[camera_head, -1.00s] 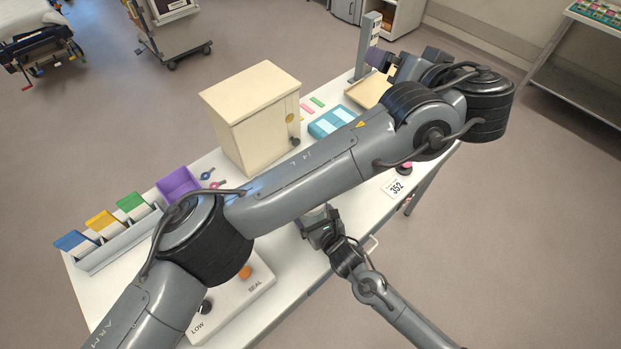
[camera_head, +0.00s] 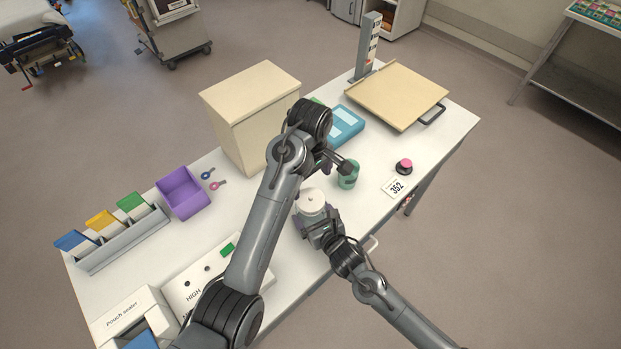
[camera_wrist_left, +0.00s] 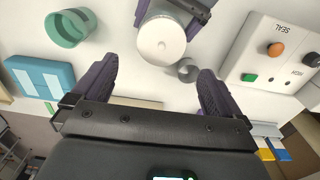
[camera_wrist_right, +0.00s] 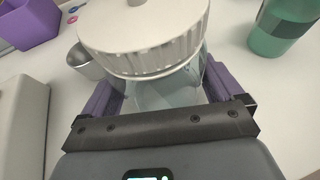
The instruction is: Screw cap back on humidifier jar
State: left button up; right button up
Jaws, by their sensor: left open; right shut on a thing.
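The clear humidifier jar (camera_wrist_right: 165,92) stands between the fingers of my right gripper (camera_head: 314,218), which is shut on it. The ribbed white cap (camera_wrist_right: 145,35) sits on top of the jar's mouth; I cannot tell how tightly it is threaded. The cap also shows from above in the head view (camera_head: 312,201) and in the left wrist view (camera_wrist_left: 162,40). My left gripper (camera_wrist_left: 156,78) is open and empty, beyond and above the jar in the head view, with its fingers apart and not touching the cap. Its fingertips are partly hidden in the head view.
A green cup (camera_head: 348,177) stands close to the jar. A small metal cup (camera_wrist_left: 187,70) is also near the jar. A cream cabinet (camera_head: 250,115), purple bin (camera_head: 183,193), sealer box (camera_head: 190,275) and teal case (camera_head: 343,124) surround the work area. The right front of the table is mostly clear.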

aim_at(310, 199)
pick_arm(q)
jog(key=shift+s+f, duration=0.15)
jog(key=shift+f, duration=0.15)
jog(key=shift+f, duration=3.95)
jog(key=shift+c, duration=0.3)
jog(key=c, duration=0.9)
jog(key=m, duration=0.7)
jog(key=shift+c, duration=0.2)
jog(key=m, duration=0.6)
